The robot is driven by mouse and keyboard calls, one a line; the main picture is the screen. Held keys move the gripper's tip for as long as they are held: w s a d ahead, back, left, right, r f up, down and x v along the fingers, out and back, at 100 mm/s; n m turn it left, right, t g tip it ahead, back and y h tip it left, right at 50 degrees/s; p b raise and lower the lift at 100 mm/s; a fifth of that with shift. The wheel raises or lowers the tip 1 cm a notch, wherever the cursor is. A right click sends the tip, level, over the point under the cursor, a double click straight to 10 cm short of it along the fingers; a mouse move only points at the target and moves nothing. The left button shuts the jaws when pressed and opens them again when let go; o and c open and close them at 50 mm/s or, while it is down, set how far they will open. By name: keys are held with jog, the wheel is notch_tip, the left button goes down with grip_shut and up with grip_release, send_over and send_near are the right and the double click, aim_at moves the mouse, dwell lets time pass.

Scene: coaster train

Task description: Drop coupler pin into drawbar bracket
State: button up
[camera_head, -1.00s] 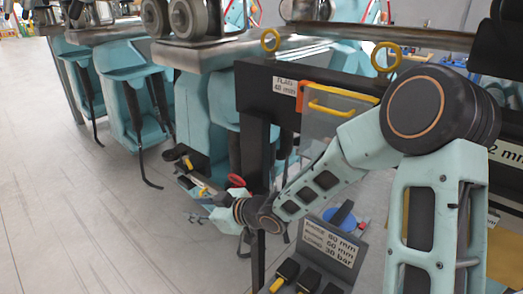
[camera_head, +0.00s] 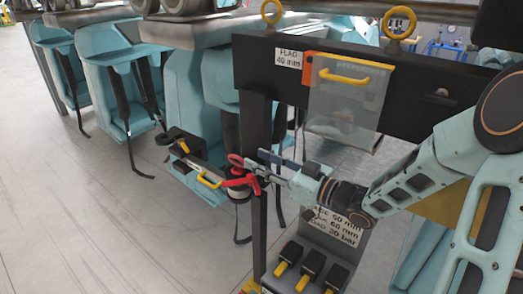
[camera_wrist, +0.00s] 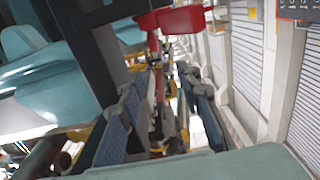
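My gripper (camera_head: 268,164) is at the black post in the head view. Its two blue-grey fingers are apart, and they also show apart in the wrist view (camera_wrist: 160,105). A red piece with a ring-shaped end (camera_head: 238,181) is just left of the fingertips. A red block (camera_wrist: 175,18) shows beyond the fingers at the top of the wrist view. I cannot tell whether the fingers touch the red piece, or whether it is the coupler pin. A dark bracket-like part (camera_head: 185,141) with yellow on it sits further left on the train; I cannot tell if it is the drawbar bracket.
A black post (camera_head: 257,195) and crossbeam (camera_head: 340,75) frame the space around my gripper. A clear panel with a yellow handle (camera_head: 345,105) hangs from the beam. A grey console with yellow-tipped levers (camera_head: 310,262) stands below. The floor at left (camera_head: 80,210) is clear.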

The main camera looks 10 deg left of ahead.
aim_at(228, 155)
jog(key=w+a+f, duration=0.1)
jog(key=a, duration=0.1)
jog(key=w+a+f+p, duration=0.1)
jog(key=a, duration=0.1)
jog(key=w+a+f, duration=0.1)
jog(key=w+a, duration=0.1)
jog(key=shift+a, duration=0.3)
grip_shut()
